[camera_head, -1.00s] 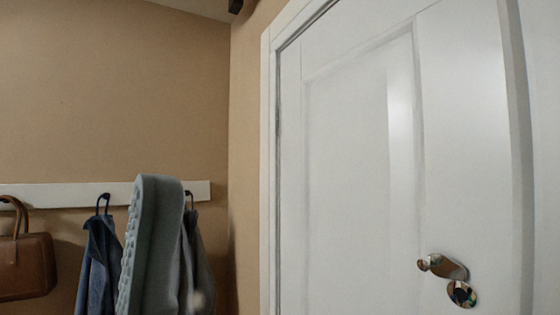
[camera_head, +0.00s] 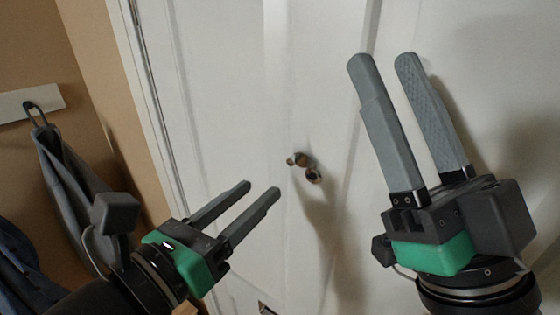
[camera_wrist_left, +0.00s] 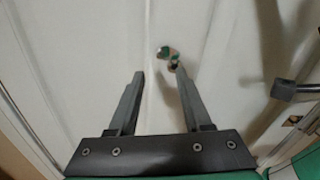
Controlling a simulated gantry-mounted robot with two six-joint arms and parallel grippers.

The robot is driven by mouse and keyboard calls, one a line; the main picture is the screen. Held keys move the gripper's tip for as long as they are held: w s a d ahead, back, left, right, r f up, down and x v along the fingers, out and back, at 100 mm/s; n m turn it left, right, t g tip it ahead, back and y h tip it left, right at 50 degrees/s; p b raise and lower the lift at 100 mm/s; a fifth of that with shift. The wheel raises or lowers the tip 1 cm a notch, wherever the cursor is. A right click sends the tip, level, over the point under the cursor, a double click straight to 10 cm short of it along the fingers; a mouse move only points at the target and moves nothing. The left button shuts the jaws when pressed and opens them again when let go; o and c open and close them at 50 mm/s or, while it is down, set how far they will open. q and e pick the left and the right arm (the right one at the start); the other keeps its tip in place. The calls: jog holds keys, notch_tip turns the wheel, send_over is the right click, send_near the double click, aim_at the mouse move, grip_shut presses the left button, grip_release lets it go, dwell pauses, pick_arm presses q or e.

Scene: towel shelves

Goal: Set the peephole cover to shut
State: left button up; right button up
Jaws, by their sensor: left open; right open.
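The peephole cover (camera_head: 301,159) is a small shiny metal piece on the white door, in the middle of the head view. It sits swung up and to the left of the round peephole (camera_head: 313,175), which shows uncovered. In the left wrist view the cover (camera_wrist_left: 164,52) and the peephole (camera_wrist_left: 174,66) appear just beyond the fingertips. My left gripper (camera_head: 262,188) is open and empty, left of and slightly below the cover, apparently not touching it. My right gripper (camera_head: 382,60) is open and empty, up and to the right of the cover.
The white panelled door (camera_head: 215,100) fills the middle and right. A coat rack (camera_head: 30,103) with hanging dark clothes (camera_head: 70,165) is at the left on a tan wall. A dark bar-like part (camera_wrist_left: 290,90) shows at the right of the left wrist view.

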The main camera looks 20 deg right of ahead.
aim_at(290, 162)
pick_arm(q)
jog(key=p+x, duration=0.1)
jog(key=x, duration=0.6)
jog(key=shift+d+r+p, duration=0.1)
jog(key=shift+d+p, duration=0.05)
jog(key=shift+p, duration=0.25)
jog(key=shift+w+d, duration=0.35)
jog(key=shift+d, duration=0.1)
grip_shut()
